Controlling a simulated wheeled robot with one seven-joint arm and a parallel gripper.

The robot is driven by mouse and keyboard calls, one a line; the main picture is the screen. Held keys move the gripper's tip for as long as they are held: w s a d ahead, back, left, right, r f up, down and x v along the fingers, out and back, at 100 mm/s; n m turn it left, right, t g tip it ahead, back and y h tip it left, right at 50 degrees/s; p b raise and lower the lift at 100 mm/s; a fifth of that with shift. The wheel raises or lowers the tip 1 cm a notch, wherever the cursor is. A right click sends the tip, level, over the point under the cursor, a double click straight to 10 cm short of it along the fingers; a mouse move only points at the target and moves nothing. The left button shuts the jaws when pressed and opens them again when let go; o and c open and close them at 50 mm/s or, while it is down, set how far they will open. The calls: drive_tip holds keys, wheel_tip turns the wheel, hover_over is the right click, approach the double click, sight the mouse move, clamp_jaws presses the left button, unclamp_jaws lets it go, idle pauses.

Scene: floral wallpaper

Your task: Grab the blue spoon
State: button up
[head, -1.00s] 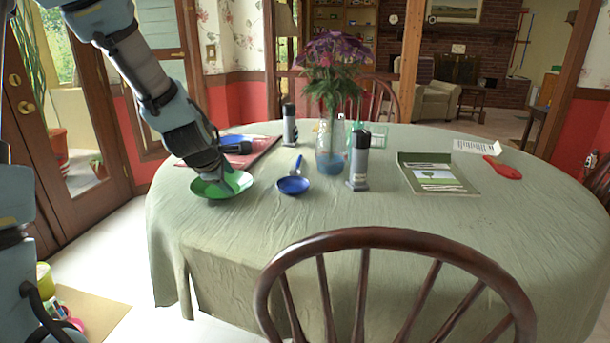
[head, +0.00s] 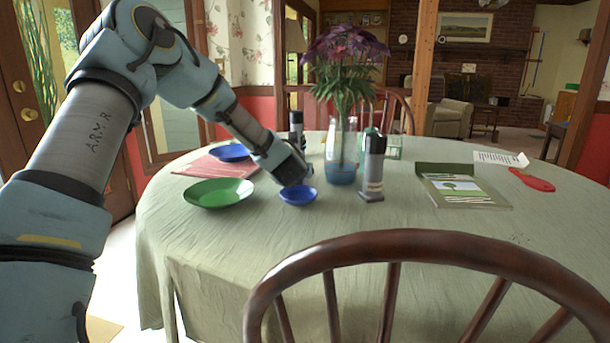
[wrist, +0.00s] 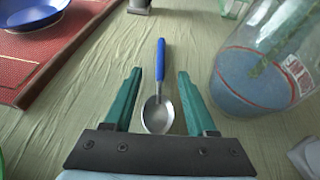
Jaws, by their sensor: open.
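The blue spoon (wrist: 160,68) has a blue handle and a shiny metal bowl. In the wrist view it lies on the tablecloth, handle pointing away, its bowl between my two teal fingers. My gripper (wrist: 157,80) is open around it, with a gap visible on both sides of the handle. I cannot tell how high the fingers are above the cloth. In the head view my gripper (head: 293,178) is low over the table, just behind a small blue bowl (head: 298,196). The spoon is hidden there.
The glass flower vase (head: 340,160) stands close to the right of my gripper; it also shows in the wrist view (wrist: 255,85). A grey black-topped shaker (head: 372,170) is right of it. A green dish (head: 218,193) and red mat (head: 215,168) lie left. A chair (head: 400,245) is in front.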

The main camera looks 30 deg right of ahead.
drive_tip(key=shift+p+x, duration=0.4)
drive_tip(key=shift+x, duration=2.3)
drive_tip(key=shift+d+r, duration=0.1)
drive_tip(key=shift+r, duration=0.05)
drive_tip(key=shift+c, duration=0.4)
clamp_jaws()
